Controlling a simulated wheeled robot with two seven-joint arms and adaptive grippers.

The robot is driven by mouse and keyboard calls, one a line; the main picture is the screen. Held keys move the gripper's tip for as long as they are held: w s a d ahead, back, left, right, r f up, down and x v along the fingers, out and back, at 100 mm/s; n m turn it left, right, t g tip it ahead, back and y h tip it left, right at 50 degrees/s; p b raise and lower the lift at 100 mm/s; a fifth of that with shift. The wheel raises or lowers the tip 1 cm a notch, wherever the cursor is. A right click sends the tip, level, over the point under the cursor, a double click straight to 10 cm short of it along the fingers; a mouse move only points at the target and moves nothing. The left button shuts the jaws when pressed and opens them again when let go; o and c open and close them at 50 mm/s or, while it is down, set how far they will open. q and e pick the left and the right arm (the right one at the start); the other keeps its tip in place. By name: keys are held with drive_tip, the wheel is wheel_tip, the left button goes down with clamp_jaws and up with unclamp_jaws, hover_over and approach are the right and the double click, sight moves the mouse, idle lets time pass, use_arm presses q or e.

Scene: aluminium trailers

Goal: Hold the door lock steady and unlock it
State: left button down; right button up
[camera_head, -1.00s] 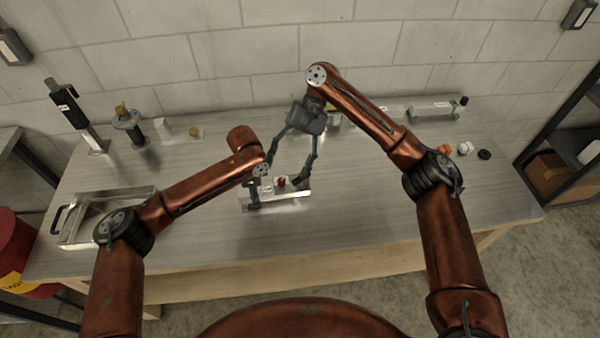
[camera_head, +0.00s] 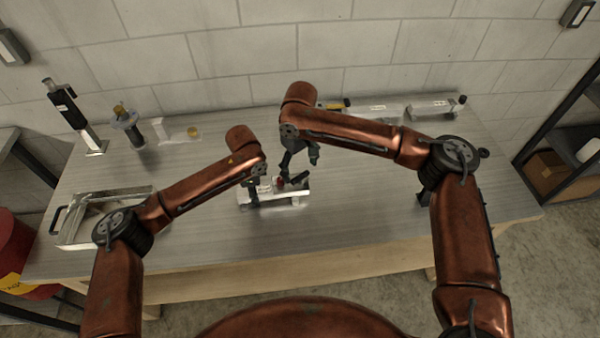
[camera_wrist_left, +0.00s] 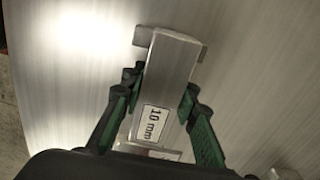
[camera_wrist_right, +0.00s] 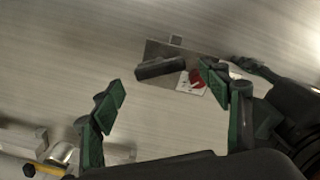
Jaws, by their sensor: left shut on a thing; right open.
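The door lock (camera_head: 290,202) is a low silver block on the bench with a red mark and a dark lever (camera_head: 299,179). My left gripper (camera_head: 254,190) is shut on its left end; the left wrist view shows a metal bar (camera_wrist_left: 172,75) labelled "10 mm" between the fingers. My right gripper (camera_head: 300,164) is open above the lock. In the right wrist view the lever (camera_wrist_right: 160,68) lies between the fingertips, nearer the right finger; I cannot tell whether they touch. The red mark (camera_wrist_right: 197,78) is partly hidden by that finger.
A metal tray (camera_head: 72,232) sits at the bench's left end. Upright tools (camera_head: 70,107) stand at the back left. Metal fixtures (camera_head: 433,108) line the back right. The bench front around the lock is clear.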

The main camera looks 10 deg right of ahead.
sight(300, 179)
drive_tip(key=shift+f, duration=1.45)
drive_tip(key=shift+c, duration=0.2)
drive_tip(key=c, duration=1.2)
